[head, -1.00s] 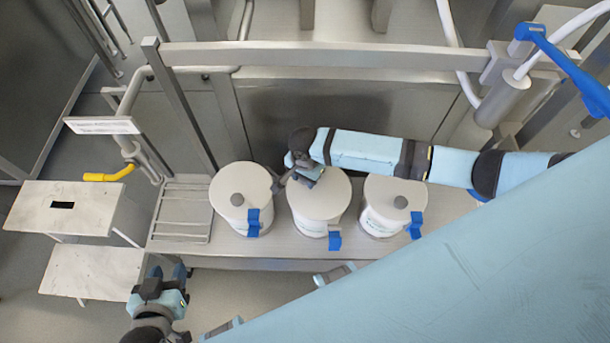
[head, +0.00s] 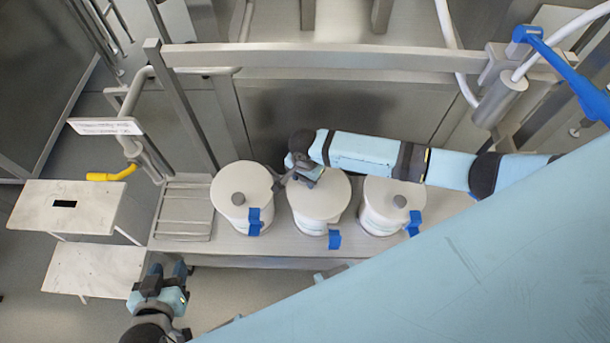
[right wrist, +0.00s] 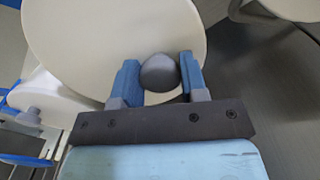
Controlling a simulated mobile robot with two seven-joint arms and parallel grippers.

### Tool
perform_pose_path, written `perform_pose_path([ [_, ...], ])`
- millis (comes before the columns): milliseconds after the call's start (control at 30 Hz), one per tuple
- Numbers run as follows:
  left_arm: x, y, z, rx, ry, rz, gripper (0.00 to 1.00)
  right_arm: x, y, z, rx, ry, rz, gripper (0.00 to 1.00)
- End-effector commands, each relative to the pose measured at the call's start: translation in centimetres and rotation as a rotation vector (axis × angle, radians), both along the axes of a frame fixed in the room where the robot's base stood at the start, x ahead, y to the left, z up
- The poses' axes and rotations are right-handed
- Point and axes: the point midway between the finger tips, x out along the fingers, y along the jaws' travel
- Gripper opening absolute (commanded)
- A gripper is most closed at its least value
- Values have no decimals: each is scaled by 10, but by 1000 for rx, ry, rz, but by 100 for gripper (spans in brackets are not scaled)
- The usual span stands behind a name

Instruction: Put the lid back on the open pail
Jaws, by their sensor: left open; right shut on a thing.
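Three white pails stand in a row on the metal bench. The middle pail (head: 318,229) has a cream lid (head: 322,203) on or just over its top; I cannot tell whether it is fully seated. My right gripper (head: 288,178) is over this lid, shut on its grey knob (right wrist: 159,72), as the right wrist view shows. The left pail (head: 240,222) and the right pail (head: 376,222) have lids with grey knobs on top. My left gripper (head: 168,270) is open and empty, low at the left, in front of the bench edge.
Blue clips (head: 334,240) hang at the pails' front rims. A slatted metal section (head: 183,212) of the bench is clear at left. White steps (head: 90,268) stand further left. A metal rail (head: 330,57) and a yellow handle (head: 112,174) are behind.

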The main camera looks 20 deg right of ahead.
Motion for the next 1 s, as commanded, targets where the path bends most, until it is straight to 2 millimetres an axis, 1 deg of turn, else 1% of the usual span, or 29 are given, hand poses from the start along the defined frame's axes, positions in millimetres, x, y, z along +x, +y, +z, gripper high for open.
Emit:
perform_pose_path([
  [767,0,0,13,0,0,0,43,0,0,1,0,0,0,15],
  [1000,0,0,13,0,0,0,43,0,0,0,0,0,0,15],
])
